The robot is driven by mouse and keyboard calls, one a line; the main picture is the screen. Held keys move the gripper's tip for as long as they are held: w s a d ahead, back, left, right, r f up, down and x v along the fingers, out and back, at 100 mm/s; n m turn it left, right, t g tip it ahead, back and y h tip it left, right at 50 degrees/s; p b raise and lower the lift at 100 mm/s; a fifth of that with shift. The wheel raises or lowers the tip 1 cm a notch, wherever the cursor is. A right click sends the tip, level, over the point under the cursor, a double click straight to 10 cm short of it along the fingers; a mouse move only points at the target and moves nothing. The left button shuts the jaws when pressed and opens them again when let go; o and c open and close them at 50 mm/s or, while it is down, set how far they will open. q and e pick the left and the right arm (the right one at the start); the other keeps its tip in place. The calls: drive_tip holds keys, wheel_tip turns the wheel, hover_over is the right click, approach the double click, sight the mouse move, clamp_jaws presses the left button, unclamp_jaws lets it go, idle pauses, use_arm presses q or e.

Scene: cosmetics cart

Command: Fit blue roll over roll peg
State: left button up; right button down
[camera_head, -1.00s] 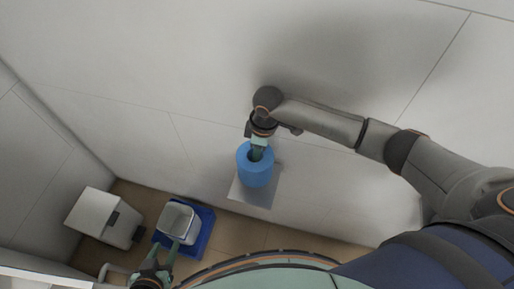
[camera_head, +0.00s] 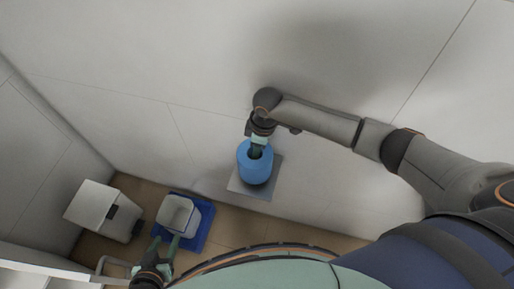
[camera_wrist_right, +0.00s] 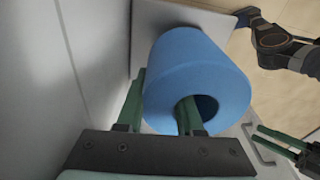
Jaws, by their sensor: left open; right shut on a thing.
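The blue roll (camera_head: 255,171) is a thick cylinder in front of a grey plate (camera_head: 273,185) by the wall. My right gripper (camera_head: 258,147) is shut on the roll's wall at its near end. In the right wrist view the roll (camera_wrist_right: 197,68) has one finger in its core and the other outside, with the gripper (camera_wrist_right: 164,95) gripping between them. The plate (camera_wrist_right: 147,35) shows behind the roll. No roll peg is visible; the roll may hide it. My left gripper (camera_head: 164,244) is open and empty at the lower left, well away from the roll.
A white bin (camera_head: 178,215) stands on a blue tray (camera_head: 205,236) on the floor, close to my left gripper. A white box (camera_head: 95,208) stands left of it. A white wall (camera_head: 140,60) lies behind the roll. A cart handle (camera_head: 105,262) is at the lower left.

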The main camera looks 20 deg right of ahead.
drive_tip(key=shift+s+f, duration=0.1)
drive_tip(key=shift+f, duration=0.05)
drive_tip(key=c, duration=0.6)
unclamp_jaws()
drive_tip(key=shift+o, duration=0.7)
drive_tip(key=shift+f, duration=0.1)
drive_tip(key=shift+s, duration=0.15)
drive_tip(key=shift+a, duration=0.1)
drive_tip(key=r, duration=0.4)
drive_tip(key=d+r, duration=0.1)
drive_tip(key=r, duration=0.3)
drive_tip(key=r+p, duration=0.1)
drive_tip(key=r, duration=0.4)
drive_tip(key=shift+d, duration=0.35)
